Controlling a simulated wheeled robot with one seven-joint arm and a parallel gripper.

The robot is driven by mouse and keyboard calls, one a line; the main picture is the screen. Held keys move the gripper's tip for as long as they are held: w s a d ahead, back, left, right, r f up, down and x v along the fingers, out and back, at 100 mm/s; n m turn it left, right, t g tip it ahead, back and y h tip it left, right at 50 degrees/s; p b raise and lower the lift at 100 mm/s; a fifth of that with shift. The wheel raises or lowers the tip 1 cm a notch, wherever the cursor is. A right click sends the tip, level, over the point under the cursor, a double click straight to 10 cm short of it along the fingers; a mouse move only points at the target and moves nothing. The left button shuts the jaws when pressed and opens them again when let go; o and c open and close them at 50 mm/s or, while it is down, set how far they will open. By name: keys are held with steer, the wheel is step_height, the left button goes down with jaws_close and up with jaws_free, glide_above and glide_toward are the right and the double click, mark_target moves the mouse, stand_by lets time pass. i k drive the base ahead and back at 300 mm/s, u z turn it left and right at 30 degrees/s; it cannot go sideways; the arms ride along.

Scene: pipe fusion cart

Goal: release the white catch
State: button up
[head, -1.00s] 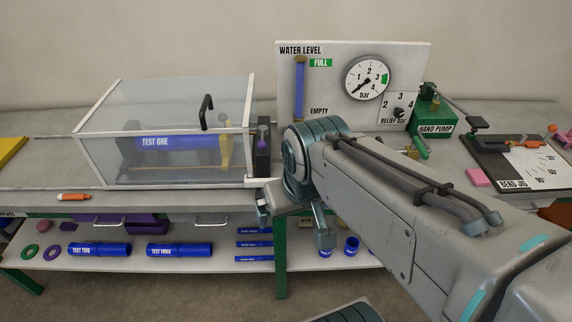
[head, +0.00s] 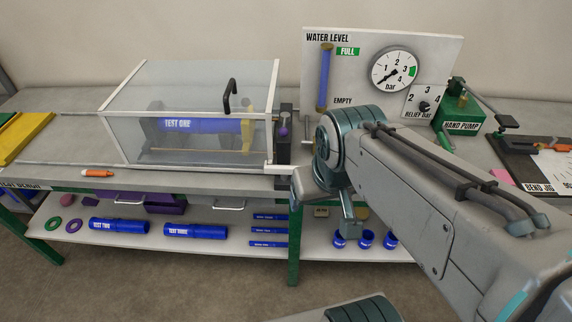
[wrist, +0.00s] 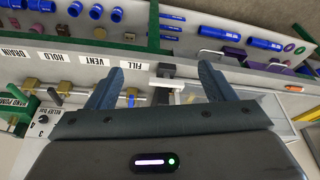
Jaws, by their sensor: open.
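The clear box (head: 190,115) with white frame edges stands on the bench, with a blue TEST ONE pipe (head: 190,125) inside.
A white gauge panel (head: 450,55) and a green hand pump (head: 460,112) stand behind and right of my arm. Valves labelled DRAIN, HOLD, VENT and FILL (wrist: 138,66) lie close to the fingers. An orange marker (head: 97,173) lies at the front left.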

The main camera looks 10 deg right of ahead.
mark_target(284, 170)
steer(key=u, duration=1.75)
steer(key=k, duration=0.95)
steer(key=z, duration=1.55)
steer(key=i, duration=0.5)
steer(key=z, duration=0.05)
